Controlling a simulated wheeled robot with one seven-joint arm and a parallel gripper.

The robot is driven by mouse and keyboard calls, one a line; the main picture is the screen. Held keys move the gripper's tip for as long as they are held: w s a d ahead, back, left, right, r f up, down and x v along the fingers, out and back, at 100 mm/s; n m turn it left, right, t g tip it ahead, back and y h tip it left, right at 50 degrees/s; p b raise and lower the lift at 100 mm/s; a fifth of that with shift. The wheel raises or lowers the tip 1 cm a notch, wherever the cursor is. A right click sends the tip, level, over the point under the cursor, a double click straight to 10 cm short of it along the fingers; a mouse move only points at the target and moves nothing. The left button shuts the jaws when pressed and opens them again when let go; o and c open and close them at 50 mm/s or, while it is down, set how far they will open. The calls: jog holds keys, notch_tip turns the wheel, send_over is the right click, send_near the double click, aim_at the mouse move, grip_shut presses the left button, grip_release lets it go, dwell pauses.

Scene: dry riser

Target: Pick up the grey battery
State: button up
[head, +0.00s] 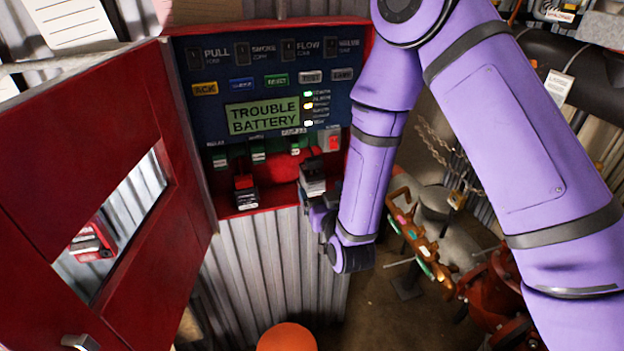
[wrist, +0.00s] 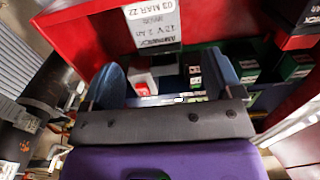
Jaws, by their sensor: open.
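The grey battery (head: 313,178) stands on the right part of the red cabinet's bottom ledge in the head view. In the wrist view its pale label (wrist: 152,25) shows upside down at the top, with a date and "12V" on it. My gripper (head: 322,212) is just below and in front of the battery in the head view, partly hidden by my own arm. In the wrist view my gripper (wrist: 165,75) is open. Its two blue fingers stand wide apart, to either side of the battery's width. I see no finger touching the battery.
The cabinet's red door (head: 100,210) hangs open at left. A display (head: 262,116) reads "TROUBLE BATTERY". A red switch (head: 329,140) sits above the grey battery. Pipes and a chain (head: 440,150) are at right.

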aim_at(312, 171)
jog(key=shift+x, duration=4.35)
jog(key=shift+r, duration=0.15)
jog(key=c, duration=1.5)
